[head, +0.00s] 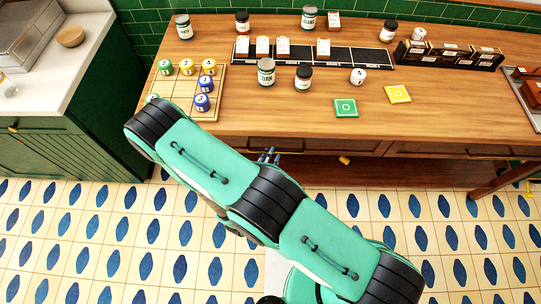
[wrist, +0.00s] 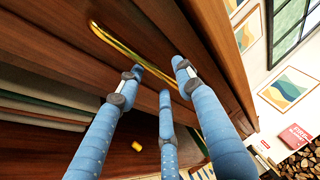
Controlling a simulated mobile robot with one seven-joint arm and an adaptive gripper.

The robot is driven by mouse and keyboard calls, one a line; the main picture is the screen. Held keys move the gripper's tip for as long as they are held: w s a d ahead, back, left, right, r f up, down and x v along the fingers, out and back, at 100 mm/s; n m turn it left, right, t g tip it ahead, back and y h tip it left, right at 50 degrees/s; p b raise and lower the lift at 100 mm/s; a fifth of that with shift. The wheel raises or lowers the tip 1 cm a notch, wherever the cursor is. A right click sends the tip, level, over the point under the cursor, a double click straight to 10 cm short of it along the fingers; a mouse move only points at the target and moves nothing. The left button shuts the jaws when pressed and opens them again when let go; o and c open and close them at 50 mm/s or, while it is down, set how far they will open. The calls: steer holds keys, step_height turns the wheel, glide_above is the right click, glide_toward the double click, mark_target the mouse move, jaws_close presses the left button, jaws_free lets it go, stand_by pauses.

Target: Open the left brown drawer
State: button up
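The left brown drawer (head: 325,147) is in the front of the wooden table in the head view; its front looks flush with the table. In the wrist view its dark brown front (wrist: 150,22) carries a long brass handle (wrist: 115,42). My gripper (head: 268,155) is at the left part of this drawer front, mostly hidden by my arm in the head view. In the wrist view my gripper (wrist: 160,80) has its three blue fingers spread apart, with the tips close to the handle. The fingers cover part of the handle, and I cannot tell whether they touch it.
The wooden tabletop (head: 215,35) holds numbered pieces, jars, a black rack (head: 350,57), a green tile (head: 346,108) and a yellow tile (head: 398,94). A second drawer (head: 440,150) is to the right. A green cabinet (head: 55,150) stands left. The tiled floor is clear in front.

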steer(key=shift+w, duration=0.15)
jaws_close()
stand_by(0.4)
steer(key=s+p, duration=0.2)
steer(key=s, duration=1.1)
steer(key=shift+s, duration=0.35)
jaws_free()
